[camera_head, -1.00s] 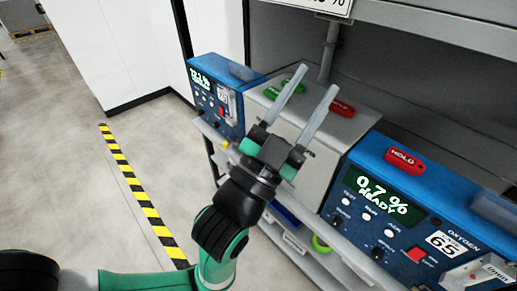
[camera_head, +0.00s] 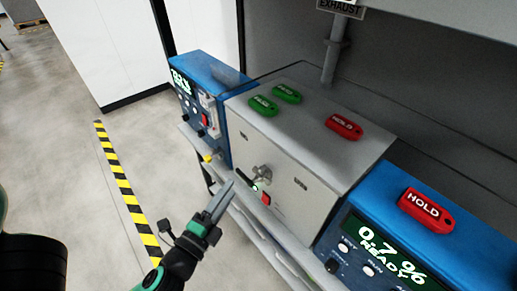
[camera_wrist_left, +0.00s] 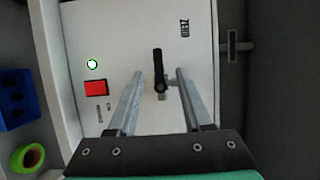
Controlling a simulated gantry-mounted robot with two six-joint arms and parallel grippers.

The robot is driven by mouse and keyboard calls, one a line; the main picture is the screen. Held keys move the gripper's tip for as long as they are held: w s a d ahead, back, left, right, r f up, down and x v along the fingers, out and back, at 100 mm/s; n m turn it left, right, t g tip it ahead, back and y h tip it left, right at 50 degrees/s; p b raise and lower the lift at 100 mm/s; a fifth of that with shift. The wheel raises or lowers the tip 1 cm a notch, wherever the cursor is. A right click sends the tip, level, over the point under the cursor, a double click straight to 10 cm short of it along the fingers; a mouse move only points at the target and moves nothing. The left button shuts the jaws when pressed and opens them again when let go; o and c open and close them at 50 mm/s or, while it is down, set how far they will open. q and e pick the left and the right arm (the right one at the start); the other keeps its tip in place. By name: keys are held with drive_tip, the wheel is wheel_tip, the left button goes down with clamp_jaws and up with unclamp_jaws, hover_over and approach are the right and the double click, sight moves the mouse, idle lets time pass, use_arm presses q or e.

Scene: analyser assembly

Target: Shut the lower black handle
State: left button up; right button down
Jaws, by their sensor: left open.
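The black handle (camera_wrist_left: 158,65) sits on a metal fitting on the front of a pale grey box (camera_wrist_left: 125,30). In the left wrist view the handle runs nearly upright in the picture, between the lines of my two fingers. In the head view the fitting (camera_head: 263,172) shows on the box front, and the handle is hard to make out there. My left gripper (camera_head: 230,186) is open and empty, its fingers pointing at the box front just short of the handle. Whether a finger touches it, I cannot tell. My right gripper is in neither view.
A red button (camera_head: 265,198) and a lit green lamp (camera_wrist_left: 92,64) are near the handle. Two green tags (camera_head: 287,93) and a red HOLD tag (camera_head: 344,126) lie on the box. Blue analysers (camera_head: 380,215) flank it. The floor to the left is open.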

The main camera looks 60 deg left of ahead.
sight(242, 173)
use_arm(q)
drive_tip(key=p+x, duration=0.1)
drive_tip(key=x, duration=0.9)
drive_tip(key=shift+w+a+f+p, duration=0.1)
drive_tip(key=shift+w+a+p, duration=0.1)
drive_tip(key=shift+p, duration=0.2)
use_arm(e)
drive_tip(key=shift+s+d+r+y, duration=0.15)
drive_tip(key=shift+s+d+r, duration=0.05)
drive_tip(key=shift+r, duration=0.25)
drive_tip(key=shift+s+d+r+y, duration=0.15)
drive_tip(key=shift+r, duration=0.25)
use_arm(q)
clamp_jaws()
